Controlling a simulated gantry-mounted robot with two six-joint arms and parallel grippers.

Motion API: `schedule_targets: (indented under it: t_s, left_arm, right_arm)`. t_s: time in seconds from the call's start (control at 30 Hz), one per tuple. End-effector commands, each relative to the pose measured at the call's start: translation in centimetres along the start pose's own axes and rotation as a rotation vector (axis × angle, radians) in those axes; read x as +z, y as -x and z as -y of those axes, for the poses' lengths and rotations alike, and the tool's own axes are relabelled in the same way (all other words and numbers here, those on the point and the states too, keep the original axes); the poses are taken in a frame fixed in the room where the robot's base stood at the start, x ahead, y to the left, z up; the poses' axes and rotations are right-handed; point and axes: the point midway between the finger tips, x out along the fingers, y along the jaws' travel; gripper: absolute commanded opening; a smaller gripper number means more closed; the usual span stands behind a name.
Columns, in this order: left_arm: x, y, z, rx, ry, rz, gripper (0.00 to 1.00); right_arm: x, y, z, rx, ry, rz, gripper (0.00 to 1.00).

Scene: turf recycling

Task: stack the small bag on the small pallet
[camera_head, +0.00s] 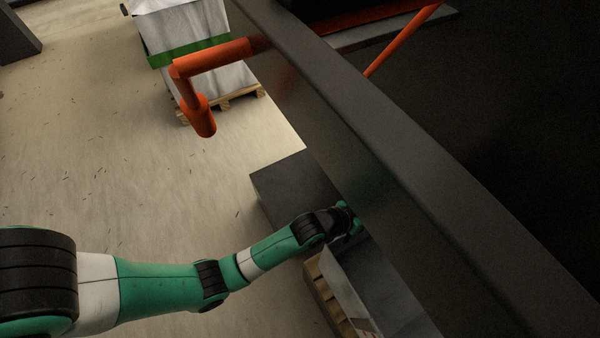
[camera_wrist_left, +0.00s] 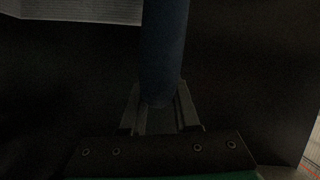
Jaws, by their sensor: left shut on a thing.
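My left arm comes in from the left in the head view, and its gripper (camera_head: 350,220) is beside a long dark beam, partly lost in shadow. In the left wrist view the gripper (camera_wrist_left: 160,112) is shut on a dark blue, rounded, upright thing (camera_wrist_left: 165,45); I cannot tell whether it is part of the small bag. My right gripper is not in view.
A large dark beam (camera_head: 400,170) crosses the head view diagonally. An orange bent pipe (camera_head: 215,62) juts out from it. A white load with a green band (camera_head: 190,52) stands on a pallet (camera_head: 225,103) at the top. A dark box-like surface (camera_head: 292,182) lies near the gripper. The pale floor at left is open.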

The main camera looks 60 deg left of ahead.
Motion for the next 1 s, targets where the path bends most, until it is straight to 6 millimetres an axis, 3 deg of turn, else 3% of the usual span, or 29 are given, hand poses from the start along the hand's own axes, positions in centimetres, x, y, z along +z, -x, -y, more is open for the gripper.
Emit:
schedule_targets:
  t_s: [0.1,0.13,0.3,0.5,0.53,0.7,1.0]
  left_arm:
    - [-0.46,0.02,0.16,-0.004,-0.001,-0.01,0.0]
    - [-0.46,0.02,0.16,-0.003,-0.001,-0.01,0.33]
    - [-0.29,0.01,0.1,-0.002,-0.001,-0.006,0.64]
    - [-0.15,0.01,0.05,-0.001,0.0,-0.003,0.65]
    - [0.15,-0.01,0.1,-0.002,0.0,0.003,0.65]
    - [0.1,0.0,0.06,-0.001,0.0,0.002,0.65]
    - [0.02,0.0,0.02,-0.001,0.0,0.0,0.65]
  right_arm:
    - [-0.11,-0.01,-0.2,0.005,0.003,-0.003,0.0]
    - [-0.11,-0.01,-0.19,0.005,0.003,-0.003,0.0]
    - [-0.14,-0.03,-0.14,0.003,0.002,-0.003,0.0]
    - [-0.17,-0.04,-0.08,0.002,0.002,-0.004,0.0]
    - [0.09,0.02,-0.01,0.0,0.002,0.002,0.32]
    - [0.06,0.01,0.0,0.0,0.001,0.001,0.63]
    - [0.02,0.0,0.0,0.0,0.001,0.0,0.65]
